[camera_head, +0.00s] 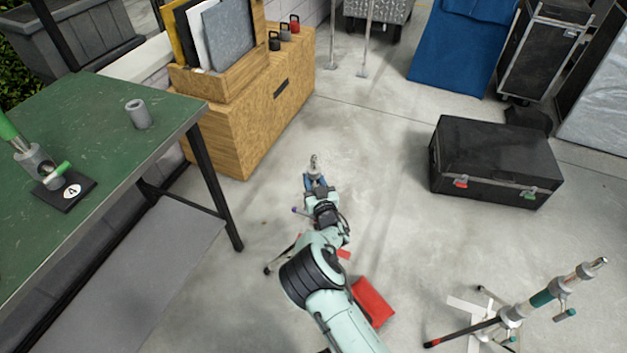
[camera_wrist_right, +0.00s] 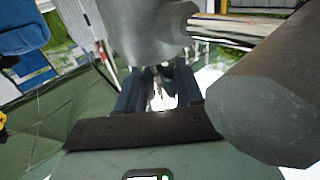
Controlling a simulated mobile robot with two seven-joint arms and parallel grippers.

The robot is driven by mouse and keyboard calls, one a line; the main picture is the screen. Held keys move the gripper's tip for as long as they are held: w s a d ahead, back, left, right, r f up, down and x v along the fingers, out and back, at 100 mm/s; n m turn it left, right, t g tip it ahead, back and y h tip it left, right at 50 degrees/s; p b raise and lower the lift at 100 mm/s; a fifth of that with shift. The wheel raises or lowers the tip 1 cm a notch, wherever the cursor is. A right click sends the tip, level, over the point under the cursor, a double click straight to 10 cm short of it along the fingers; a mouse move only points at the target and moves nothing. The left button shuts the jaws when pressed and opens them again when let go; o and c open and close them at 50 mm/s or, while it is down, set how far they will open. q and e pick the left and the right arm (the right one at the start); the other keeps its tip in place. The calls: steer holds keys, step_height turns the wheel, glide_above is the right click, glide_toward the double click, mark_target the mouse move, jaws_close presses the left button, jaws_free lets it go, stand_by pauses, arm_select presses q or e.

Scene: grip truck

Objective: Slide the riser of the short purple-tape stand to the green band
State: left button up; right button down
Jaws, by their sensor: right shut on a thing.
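The purple-tape stand is mostly hidden under my right arm. Its metal top (camera_head: 314,161) shows just beyond the fingers, a purple-ended knob (camera_head: 295,210) sticks out to the left, and a leg foot (camera_head: 268,270) rests on the floor. My right gripper (camera_head: 316,184) is shut on the stand's riser near its top. In the right wrist view the dark fingers (camera_wrist_right: 158,88) close around a bright metal part, with large grey cylindrical parts close by. The green band on this riser is not visible. My left gripper is not in view.
Another stand (camera_head: 541,298) with teal tape stands at lower right. A red bag (camera_head: 372,302) lies beside my arm. A black case (camera_head: 490,165) is at right. The green table (camera_head: 90,120) and wooden cabinet (camera_head: 255,110) are at left. Floor beyond the gripper is clear.

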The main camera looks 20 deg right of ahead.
mark_target(315, 170)
steer(key=shift+r, duration=0.15)
steer(key=shift+r+p, duration=1.8)
steer(key=shift+r, duration=1.3)
steer(key=c, duration=0.6)
jaws_free()
steer(key=shift+f, duration=0.1)
steer(key=shift+f, duration=0.1)
